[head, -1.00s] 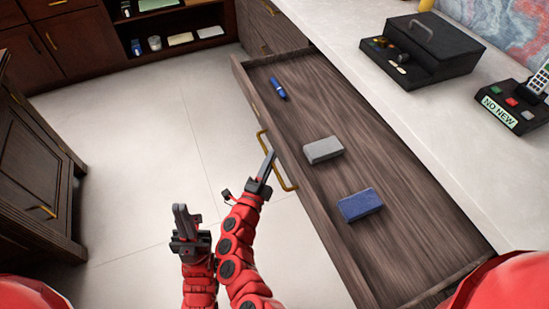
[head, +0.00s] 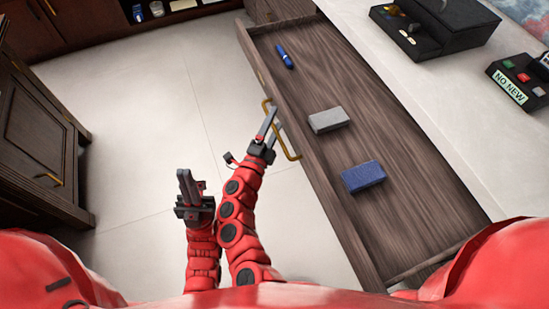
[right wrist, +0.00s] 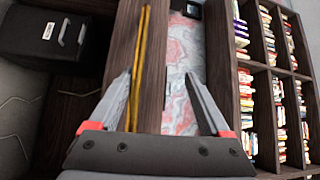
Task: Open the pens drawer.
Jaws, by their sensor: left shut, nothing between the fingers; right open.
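A wide wooden drawer (head: 345,190) stands pulled out from under the counter. Inside lie a blue pen (head: 285,57), a grey block (head: 328,120) and a blue block (head: 363,176). Its front carries a brass handle (head: 291,152). My right gripper (head: 268,122) is open at the handle. In the right wrist view its fingers (right wrist: 157,80) spread on either side of a long brass bar (right wrist: 142,70), which looks closer to the left finger; contact cannot be told. My left gripper (head: 188,184) is shut and empty, over the floor to the left of the right arm.
A dark cabinet (head: 40,150) stands at the left. The floor (head: 140,120) between it and the drawer is clear.

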